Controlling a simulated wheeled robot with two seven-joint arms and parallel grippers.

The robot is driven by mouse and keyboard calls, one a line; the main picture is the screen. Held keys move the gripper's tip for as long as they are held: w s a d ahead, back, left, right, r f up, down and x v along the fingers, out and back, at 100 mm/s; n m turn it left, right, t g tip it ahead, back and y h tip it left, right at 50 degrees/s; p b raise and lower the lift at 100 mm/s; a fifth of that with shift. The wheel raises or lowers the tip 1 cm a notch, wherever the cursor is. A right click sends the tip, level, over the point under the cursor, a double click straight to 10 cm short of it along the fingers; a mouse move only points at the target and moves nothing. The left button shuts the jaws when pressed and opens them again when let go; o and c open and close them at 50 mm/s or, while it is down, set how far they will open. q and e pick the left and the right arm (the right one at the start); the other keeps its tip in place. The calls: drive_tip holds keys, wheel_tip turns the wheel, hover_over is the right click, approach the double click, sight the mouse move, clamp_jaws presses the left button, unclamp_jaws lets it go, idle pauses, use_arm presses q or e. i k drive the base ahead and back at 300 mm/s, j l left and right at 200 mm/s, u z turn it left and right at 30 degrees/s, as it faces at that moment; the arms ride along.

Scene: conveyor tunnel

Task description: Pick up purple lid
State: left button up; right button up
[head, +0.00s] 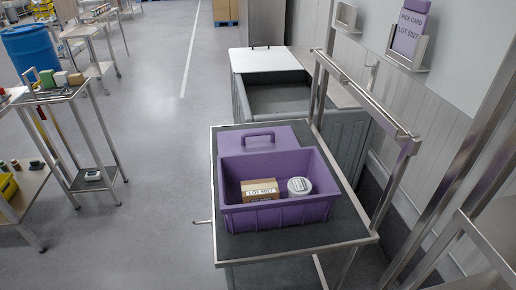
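A purple lid (286,137) with a raised handle lies at the far end of the dark-topped metal table (290,244). An open purple tote (280,216) stands in front of the lid and hides its near part. I cannot tell whether the lid and tote touch. Inside the tote are a brown box (260,186) labelled "LOT 5027" and a white round container (299,186). Neither of my grippers shows in the head view.
A metal rail frame (366,100) rises along the table's right side. Behind the table is a grey bin (280,98) with a white panel (265,59). A purple pick card (409,32) hangs on the right wall. Open floor (165,170) lies left.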

sight(231, 143)
drive_tip(key=k, duration=1.2)
drive_tip(key=z, duration=2.25)
drive_tip(key=k+j, duration=0.1)
drive_tip(key=j, duration=0.8)
drive_tip(key=k+j, duration=0.1)
drive_tip(key=j, duration=0.8)
drive_tip(key=k+j, duration=0.1)
drive_tip(key=j, duration=0.8)
drive_tip(key=k+j, duration=0.1)
drive_tip(key=j, duration=0.8)
drive_tip(key=k+j, duration=0.1)
drive_tip(key=j, duration=1.7)
drive_tip(key=k+j, duration=0.15)
drive_tip(key=j, duration=0.75)
drive_tip(key=k+j, duration=0.1)
drive_tip(key=j, duration=0.8)
